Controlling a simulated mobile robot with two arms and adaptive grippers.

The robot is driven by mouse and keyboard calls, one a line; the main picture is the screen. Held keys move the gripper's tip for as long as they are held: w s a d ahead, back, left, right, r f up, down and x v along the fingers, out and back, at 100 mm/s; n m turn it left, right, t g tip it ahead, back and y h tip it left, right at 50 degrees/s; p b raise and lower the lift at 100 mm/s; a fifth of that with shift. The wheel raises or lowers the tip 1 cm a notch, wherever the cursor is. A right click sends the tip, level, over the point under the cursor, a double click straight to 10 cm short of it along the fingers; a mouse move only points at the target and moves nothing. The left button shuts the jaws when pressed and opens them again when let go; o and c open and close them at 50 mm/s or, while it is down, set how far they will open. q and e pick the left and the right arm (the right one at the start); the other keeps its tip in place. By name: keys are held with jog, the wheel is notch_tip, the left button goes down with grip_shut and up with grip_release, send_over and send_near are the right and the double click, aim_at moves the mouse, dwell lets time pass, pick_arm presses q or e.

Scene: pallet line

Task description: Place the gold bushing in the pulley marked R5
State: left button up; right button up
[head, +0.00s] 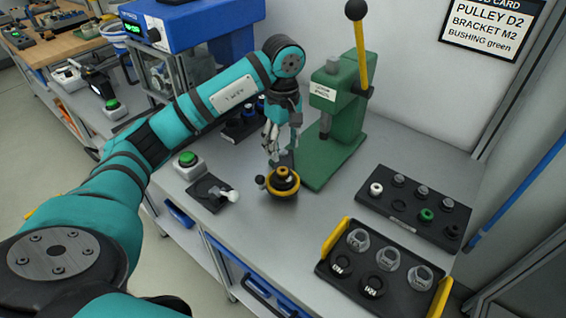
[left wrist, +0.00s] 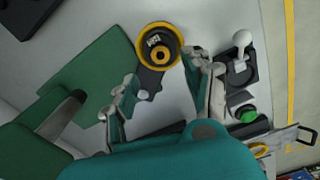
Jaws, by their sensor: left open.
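A black pulley with a yellow rim (head: 283,184) sits on the bench in front of the green press; it also shows in the left wrist view (left wrist: 158,44). A gold ring that looks like the gold bushing (left wrist: 160,55) shows at its centre, beside a white mark too small to read. I cannot tell how deep the ring sits. My left gripper (head: 276,150) is just behind and above the pulley. In the left wrist view its fingers (left wrist: 165,88) are apart with nothing between them, and the pulley lies beyond the tips. My right gripper is out of view.
The green press (head: 335,125) with its yellow lever stands close behind. A bushing rack (head: 372,206) and a yellow-handled tray (head: 330,278) of metal and black parts are at right. A green button (head: 187,159) is at left. The wall card (head: 488,28) reads PULLEY D2, BRACKET M2, BUSHING green.

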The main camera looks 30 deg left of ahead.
pick_arm(q)
notch_tip(320, 180, up, 4)
jog(key=shift+r, duration=0.1)
dwell(0.6)
jog(key=shift+s, duration=0.1)
